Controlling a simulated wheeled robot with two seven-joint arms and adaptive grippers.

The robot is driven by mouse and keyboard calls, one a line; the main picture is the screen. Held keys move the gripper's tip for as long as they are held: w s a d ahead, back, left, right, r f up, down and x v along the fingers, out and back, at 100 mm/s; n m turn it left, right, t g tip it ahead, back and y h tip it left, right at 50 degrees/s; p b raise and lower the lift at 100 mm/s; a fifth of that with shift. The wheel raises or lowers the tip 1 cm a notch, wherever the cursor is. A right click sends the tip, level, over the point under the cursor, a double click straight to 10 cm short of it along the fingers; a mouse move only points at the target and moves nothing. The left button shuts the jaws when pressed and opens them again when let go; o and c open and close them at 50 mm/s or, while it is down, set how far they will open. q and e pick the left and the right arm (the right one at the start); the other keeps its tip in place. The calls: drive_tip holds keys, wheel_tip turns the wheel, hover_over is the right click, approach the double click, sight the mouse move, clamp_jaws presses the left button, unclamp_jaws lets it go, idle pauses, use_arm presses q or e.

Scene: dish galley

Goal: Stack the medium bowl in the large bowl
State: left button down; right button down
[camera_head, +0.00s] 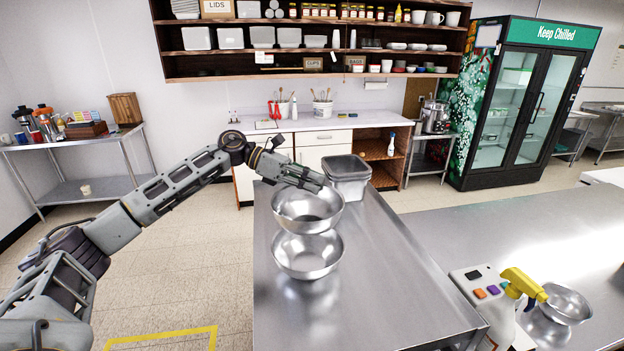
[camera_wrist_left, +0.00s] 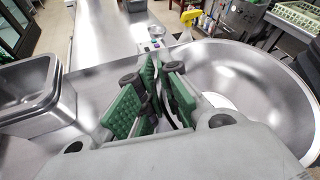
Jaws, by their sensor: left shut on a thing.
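My left gripper (camera_head: 318,184) is shut on the rim of a shiny steel bowl, which I take to be the medium bowl (camera_head: 300,204). It also shows in the left wrist view (camera_wrist_left: 262,82), to the right of the fingers. A second steel bowl, likely the large bowl (camera_head: 308,262), stands upright on the steel table, nearer in the head view. The held bowl overlaps its far rim in the picture. I cannot tell how high the held bowl is, and the two look nearly alike in size. My right gripper is not in view.
A grey steel bin (camera_head: 348,184) stands just beyond the held bowl; the wrist view shows it at left (camera_wrist_left: 28,90). A smaller bowl (camera_head: 567,302) and a yellow-headed spray bottle (camera_head: 524,284) are at right. The steel table (camera_head: 390,270) is clear right of the bowls.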

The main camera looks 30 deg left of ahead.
sight(312, 208)
use_arm(q)
drive_tip(key=shift+f+b, duration=2.9)
drive_tip(key=shift+f, duration=1.3)
drive_tip(key=c, duration=1.5)
unclamp_jaws()
drive_tip(key=shift+c, duration=0.2)
drive_tip(key=v, duration=1.2)
